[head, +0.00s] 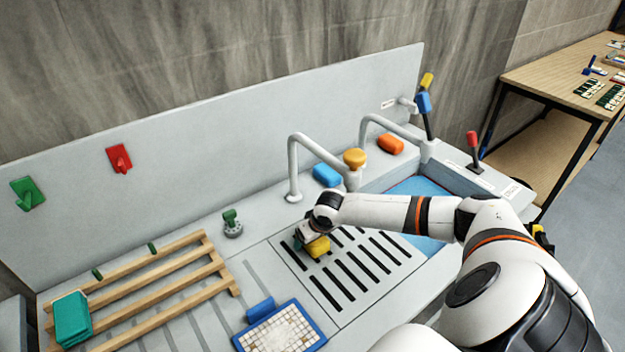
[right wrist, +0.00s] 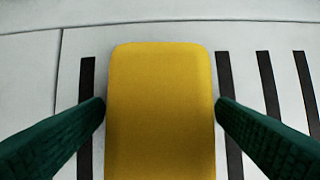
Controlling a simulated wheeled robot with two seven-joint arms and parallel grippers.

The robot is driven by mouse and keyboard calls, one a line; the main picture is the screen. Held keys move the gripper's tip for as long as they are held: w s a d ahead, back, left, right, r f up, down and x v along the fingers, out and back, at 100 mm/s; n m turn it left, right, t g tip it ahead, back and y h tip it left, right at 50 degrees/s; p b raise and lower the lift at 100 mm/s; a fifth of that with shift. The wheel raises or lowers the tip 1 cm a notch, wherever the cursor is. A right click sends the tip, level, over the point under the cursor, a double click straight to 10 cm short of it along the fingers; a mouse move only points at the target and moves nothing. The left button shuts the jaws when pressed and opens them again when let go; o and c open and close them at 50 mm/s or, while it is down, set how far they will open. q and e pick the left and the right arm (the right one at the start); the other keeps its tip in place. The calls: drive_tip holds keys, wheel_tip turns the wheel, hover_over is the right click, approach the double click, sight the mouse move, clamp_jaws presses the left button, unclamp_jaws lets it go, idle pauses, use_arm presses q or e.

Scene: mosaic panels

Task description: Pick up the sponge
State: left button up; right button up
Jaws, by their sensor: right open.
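A yellow sponge (head: 320,248) lies on the slotted drain area of the counter, mostly under my right gripper (head: 308,244). In the right wrist view the yellow sponge (right wrist: 160,120) sits between the two dark green fingers. The fingers stand at its left and right sides, with the tips close to its edges; I cannot tell whether they touch it. My right gripper is open around the sponge. My left gripper is out of view.
A blue sponge (head: 327,175) and an orange sponge (head: 391,144) lie behind, near the taps. A teal block (head: 72,318) is on the wooden rack (head: 165,270) at left. A blue-framed mosaic panel (head: 280,333) lies in front. The sink (head: 413,186) is at right.

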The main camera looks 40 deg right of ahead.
drive_tip(key=shift+c, duration=0.3)
drive_tip(key=c, duration=1)
drive_tip(key=shift+r, duration=0.1)
drive_tip(key=shift+r+b, duration=0.15)
drive_tip(key=shift+b, duration=0.15)
drive_tip(key=shift+r, duration=0.35)
wheel_tip(320, 180, up, 2)
drive_tip(key=shift+r+b, duration=0.15)
drive_tip(key=shift+b, duration=0.45)
drive_tip(key=shift+s+r, duration=0.15)
drive_tip(key=shift+s, duration=0.45)
drive_tip(key=s+b, duration=0.1)
drive_tip(key=s, duration=0.4)
drive_tip(key=s+a+b, duration=0.1)
drive_tip(key=s, duration=0.4)
drive_tip(key=s+a+b, duration=0.1)
drive_tip(key=s+b, duration=0.1)
drive_tip(key=s, duration=0.3)
drive_tip(key=shift+a, duration=0.25)
drive_tip(key=shift+s+a+r, duration=0.15)
drive_tip(key=shift+s, duration=0.65)
